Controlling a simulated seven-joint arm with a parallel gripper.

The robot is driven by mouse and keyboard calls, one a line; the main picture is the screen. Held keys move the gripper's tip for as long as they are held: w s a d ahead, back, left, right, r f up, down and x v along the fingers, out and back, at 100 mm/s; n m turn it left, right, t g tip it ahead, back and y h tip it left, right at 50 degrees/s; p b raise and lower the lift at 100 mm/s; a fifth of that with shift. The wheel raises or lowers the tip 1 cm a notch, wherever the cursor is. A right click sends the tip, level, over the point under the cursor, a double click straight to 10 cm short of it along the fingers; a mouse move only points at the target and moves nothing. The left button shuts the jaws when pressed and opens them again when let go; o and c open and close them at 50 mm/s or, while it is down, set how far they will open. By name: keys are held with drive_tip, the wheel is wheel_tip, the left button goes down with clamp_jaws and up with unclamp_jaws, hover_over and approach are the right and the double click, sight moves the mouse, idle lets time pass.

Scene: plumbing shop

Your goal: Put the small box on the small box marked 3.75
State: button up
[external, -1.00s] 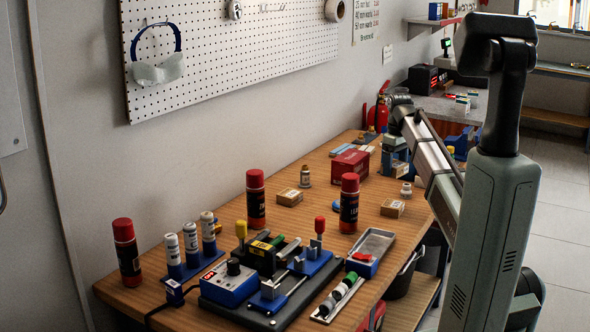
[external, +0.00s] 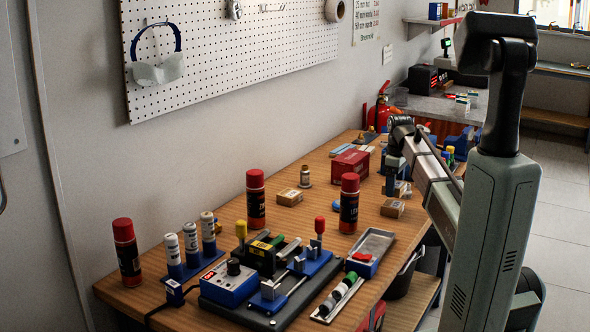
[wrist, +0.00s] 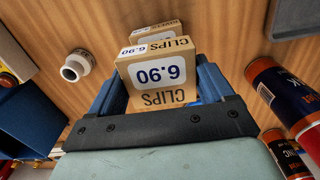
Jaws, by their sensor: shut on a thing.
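My gripper (wrist: 155,100) has blue fingers and is shut on a small tan cardboard box (wrist: 160,75), printed "CLIPS" and "6.90". The held box is above the wooden table, beside a second small tan box (wrist: 155,32) in the wrist view. That second box stands on the table and shows in the external view (external: 391,208), just in front of my gripper (external: 394,188). Its price is mostly hidden by the held box, so I cannot read it. Another small tan box (external: 289,197) lies farther left on the table; its mark is too small to read.
Red-capped cans (external: 349,203) stand left of the second box. A grey metal tray (external: 372,243) lies nearer the table front. A red box (external: 350,162) sits behind. Bare wood surrounds the second box.

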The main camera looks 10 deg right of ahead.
drive_tip(key=shift+f, duration=1.8)
drive_tip(key=shift+f, duration=0.1)
drive_tip(key=o, duration=1)
wheel_tip(320, 180, up, 12)
drive_tip(key=shift+r, duration=0.1)
